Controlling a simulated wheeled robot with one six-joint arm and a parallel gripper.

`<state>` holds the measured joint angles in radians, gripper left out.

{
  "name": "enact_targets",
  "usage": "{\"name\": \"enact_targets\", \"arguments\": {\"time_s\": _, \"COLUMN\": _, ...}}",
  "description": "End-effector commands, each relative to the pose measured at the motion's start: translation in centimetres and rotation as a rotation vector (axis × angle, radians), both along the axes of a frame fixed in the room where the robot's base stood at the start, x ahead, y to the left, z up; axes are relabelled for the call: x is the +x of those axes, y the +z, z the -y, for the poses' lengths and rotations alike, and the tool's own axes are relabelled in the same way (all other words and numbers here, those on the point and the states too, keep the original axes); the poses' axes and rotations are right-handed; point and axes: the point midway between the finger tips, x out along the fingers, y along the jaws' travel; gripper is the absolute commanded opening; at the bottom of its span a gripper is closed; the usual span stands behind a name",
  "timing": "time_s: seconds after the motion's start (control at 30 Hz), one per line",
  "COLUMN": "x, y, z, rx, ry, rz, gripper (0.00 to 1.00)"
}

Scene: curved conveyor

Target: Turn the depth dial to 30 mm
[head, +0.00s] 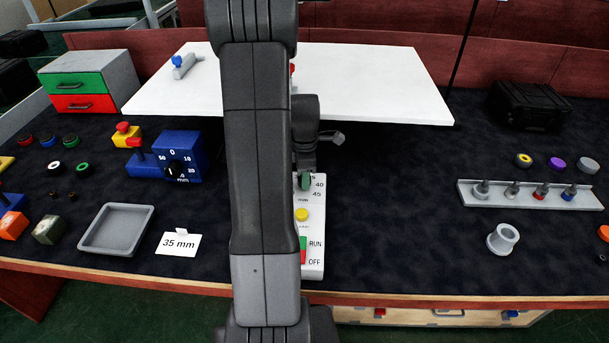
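A white control panel (316,222) stands behind my arm, with "40", "45" and "mm" printed beside a dark green knob (305,182). Most of that dial's face and its pointer are hidden. My gripper (304,172) is right above this knob, pointing down. Its fingers are mostly hidden, so I cannot tell whether they are open or shut on the knob. A blue box (180,146) to the left has a black dial (175,168) with "0", "10", "20" and "mm" around it. A white card (178,243) reads "35 mm".
The panel also has a yellow button (302,214) and a RUN/OFF switch (303,249). A white board (390,80) spans the back. A grey tray (148,222) lies left, and a rack (475,198) with several pegs lies right.

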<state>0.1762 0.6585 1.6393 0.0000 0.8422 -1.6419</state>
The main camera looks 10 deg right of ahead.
Motion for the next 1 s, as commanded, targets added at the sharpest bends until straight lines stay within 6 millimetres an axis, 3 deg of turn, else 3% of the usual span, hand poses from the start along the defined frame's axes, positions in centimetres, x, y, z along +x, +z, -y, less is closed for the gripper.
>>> {"name": "enact_targets", "arguments": {"time_s": 0.07, "x": 0.0, "y": 0.0, "z": 0.0, "rx": 0.0, "ry": 0.0, "rz": 0.0, "gripper": 0.55}}
{"name": "enact_targets", "arguments": {"time_s": 0.47, "x": 0.0, "y": 0.8, "z": 0.0, "rx": 0.0, "ry": -0.001, "rz": 0.001, "gripper": 0.55}}
{"name": "enact_targets", "arguments": {"time_s": 1.0, "x": 0.0, "y": 11.7, "z": 0.0, "rx": 0.0, "ry": -0.001, "rz": 0.004, "gripper": 0.55}}
